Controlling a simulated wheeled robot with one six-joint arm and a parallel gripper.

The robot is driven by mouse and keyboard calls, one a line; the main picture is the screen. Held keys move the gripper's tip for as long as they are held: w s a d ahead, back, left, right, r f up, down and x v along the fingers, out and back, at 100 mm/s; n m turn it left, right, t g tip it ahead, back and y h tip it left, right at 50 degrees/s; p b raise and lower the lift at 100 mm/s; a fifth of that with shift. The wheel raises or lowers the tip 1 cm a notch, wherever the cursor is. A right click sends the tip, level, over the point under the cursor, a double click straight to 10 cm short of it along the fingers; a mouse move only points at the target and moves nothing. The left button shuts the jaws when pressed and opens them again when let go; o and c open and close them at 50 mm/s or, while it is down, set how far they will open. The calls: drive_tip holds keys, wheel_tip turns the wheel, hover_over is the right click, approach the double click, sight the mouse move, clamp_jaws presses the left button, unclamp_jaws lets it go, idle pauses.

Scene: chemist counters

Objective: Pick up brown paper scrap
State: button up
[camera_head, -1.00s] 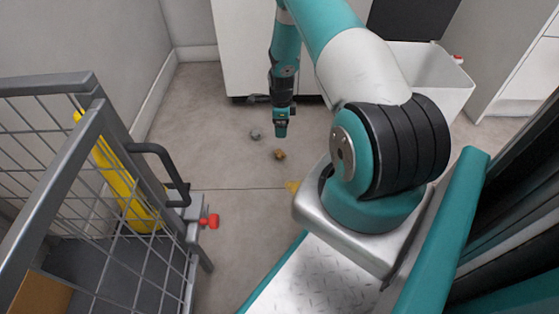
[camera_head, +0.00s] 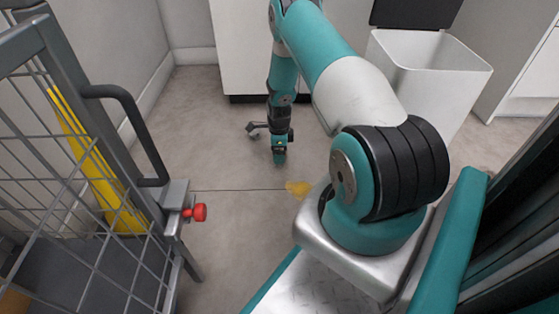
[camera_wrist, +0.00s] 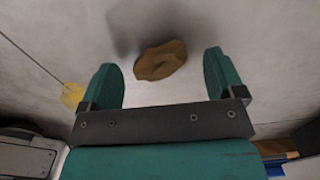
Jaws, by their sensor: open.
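The brown paper scrap (camera_wrist: 160,60) is a crumpled piece on the grey floor. In the wrist view it lies between the tips of my two teal fingers, with gaps on both sides. My gripper (camera_wrist: 160,66) is open and empty around it. In the head view my gripper (camera_head: 279,158) points down close to the floor and hides the scrap. I cannot tell whether the fingertips touch the floor.
A grey wire cart (camera_head: 110,220) with a red knob (camera_head: 200,212) stands at left, holding something yellow (camera_head: 90,165). A yellow patch (camera_head: 298,188) lies on the floor right of my gripper. A white bin (camera_head: 425,80) stands at back right. Floor between cart and gripper is clear.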

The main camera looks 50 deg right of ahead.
drive_tip(key=shift+f, duration=0.65)
drive_tip(key=shift+r, duration=0.15)
drive_tip(key=shift+c, duration=0.5)
drive_tip(key=c, duration=1)
